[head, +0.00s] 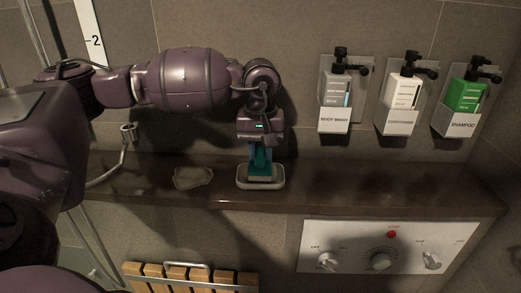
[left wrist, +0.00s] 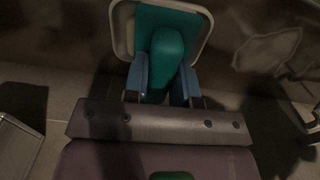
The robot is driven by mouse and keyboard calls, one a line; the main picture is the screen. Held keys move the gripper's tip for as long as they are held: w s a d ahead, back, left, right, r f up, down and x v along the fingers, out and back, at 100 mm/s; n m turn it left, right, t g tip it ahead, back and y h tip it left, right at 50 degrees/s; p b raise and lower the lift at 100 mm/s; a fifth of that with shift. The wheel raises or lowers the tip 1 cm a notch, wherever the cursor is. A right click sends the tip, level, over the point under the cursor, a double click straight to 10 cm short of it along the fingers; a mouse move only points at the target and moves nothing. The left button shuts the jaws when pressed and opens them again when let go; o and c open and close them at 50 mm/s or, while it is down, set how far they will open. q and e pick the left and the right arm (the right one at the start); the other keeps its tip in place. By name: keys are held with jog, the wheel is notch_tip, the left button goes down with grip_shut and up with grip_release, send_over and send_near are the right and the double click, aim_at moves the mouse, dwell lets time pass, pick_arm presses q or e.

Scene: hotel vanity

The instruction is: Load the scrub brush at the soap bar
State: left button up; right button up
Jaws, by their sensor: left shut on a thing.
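The teal scrub brush (head: 261,161) is upright in my left gripper (head: 261,153), which points straight down and is shut on its handle. In the left wrist view the handle (left wrist: 167,55) is between the two blue fingers of the gripper (left wrist: 164,80). The brush is low over a pale soap dish (head: 241,184) on the dark shelf. The dish rim (left wrist: 205,29) also shows behind the brush in the left wrist view. The soap bar is mostly hidden under the brush; I cannot tell whether the bristles touch it. My right gripper is out of view.
A wet-looking patch (head: 193,178) lies on the shelf (head: 340,184) left of the dish. The shelf is clear to the right. Wall holders carry body wash (head: 335,92), a white bottle (head: 403,94) and green shampoo (head: 467,97). A knob panel (head: 350,240) is below.

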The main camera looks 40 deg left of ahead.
aim_at(261, 149)
pick_arm(q)
jog(key=shift+r, duration=0.6)
jog(key=shift+r+p, duration=0.45)
jog(key=shift+r, duration=0.2)
jog(key=shift+r+p, duration=0.7)
jog(key=shift+r, duration=1.45)
jog(key=shift+r+p, duration=0.1)
jog(key=shift+p, duration=0.2)
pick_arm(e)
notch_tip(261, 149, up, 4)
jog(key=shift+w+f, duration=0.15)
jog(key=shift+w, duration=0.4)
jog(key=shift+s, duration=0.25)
